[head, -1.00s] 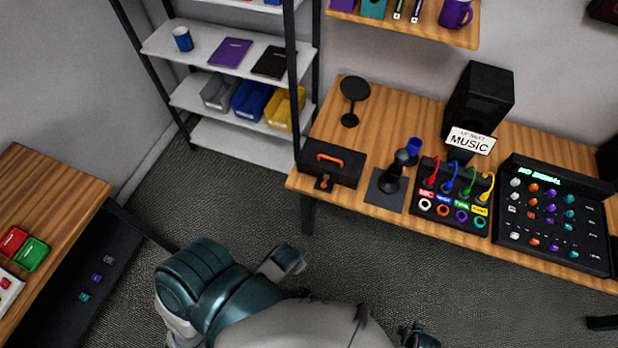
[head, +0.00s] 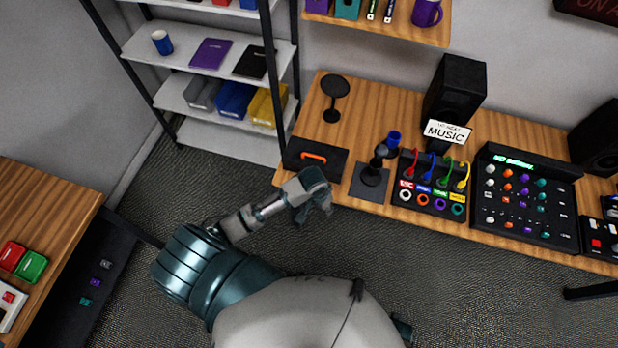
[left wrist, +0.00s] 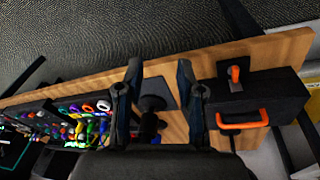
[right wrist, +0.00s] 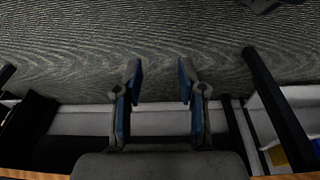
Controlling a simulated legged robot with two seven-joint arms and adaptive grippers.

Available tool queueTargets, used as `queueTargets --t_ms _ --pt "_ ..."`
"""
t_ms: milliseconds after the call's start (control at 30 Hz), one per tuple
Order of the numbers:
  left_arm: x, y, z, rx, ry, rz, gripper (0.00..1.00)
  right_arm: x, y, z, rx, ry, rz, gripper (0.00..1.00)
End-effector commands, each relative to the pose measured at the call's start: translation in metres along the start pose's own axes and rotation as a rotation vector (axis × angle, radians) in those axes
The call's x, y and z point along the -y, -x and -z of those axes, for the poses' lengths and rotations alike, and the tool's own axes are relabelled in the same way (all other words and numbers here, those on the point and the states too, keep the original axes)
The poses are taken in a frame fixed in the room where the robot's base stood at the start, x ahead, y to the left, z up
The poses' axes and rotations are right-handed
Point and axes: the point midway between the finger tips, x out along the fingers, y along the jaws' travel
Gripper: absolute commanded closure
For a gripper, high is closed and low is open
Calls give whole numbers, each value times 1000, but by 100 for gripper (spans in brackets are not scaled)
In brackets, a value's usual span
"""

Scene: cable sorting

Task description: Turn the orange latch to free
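The orange latch (left wrist: 235,74) sits on a dark plate at the front of a black case (left wrist: 265,108) in the left wrist view. The case has an orange handle (left wrist: 243,120). In the head view the case (head: 330,168) stands at the table's left end, and my left gripper hides the latch. My left gripper (head: 315,207) is in front of the table edge, just below the case. In the left wrist view its fingers (left wrist: 159,65) are apart and empty, with the latch to their right. My right gripper (right wrist: 158,68) is open and empty, over floor and a pale shelf.
A black stand with a blue top (head: 378,165) is right of the case on a dark mat. Beyond it are a cable panel (head: 432,187), a mixer (head: 527,200) and speakers (head: 455,92). A shelf rack (head: 215,118) stands left of the table. The floor in front is clear.

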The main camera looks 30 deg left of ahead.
Motion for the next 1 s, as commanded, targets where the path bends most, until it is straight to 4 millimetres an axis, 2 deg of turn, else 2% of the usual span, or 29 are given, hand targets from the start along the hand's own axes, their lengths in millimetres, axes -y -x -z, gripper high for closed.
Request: queueTargets --t_ms 33,100,200,300,400,533,667,1000 --pt "19 4 20 18 30 28 62 1 -24 -26 27 3 2 60" --pt "44 10 42 54 94 57 62 3 -51 -62 46 8 4 60" --pt "79 24 69 90 198 96 62 4 -77 -108 68 14 6 60" --pt "108 40 87 110 292 124 62 5 -90 -146 83 18 7 60" --pt "127 53 98 119 360 140 62 5 -95 -170 92 22 8 60" --pt "138 57 103 126 400 148 62 5 -96 -184 97 23 8 60" --pt "140 43 101 129 406 148 62 4 -96 -185 96 24 9 60" --pt "148 -34 89 129 403 148 62 4 -98 -185 98 24 8 60"
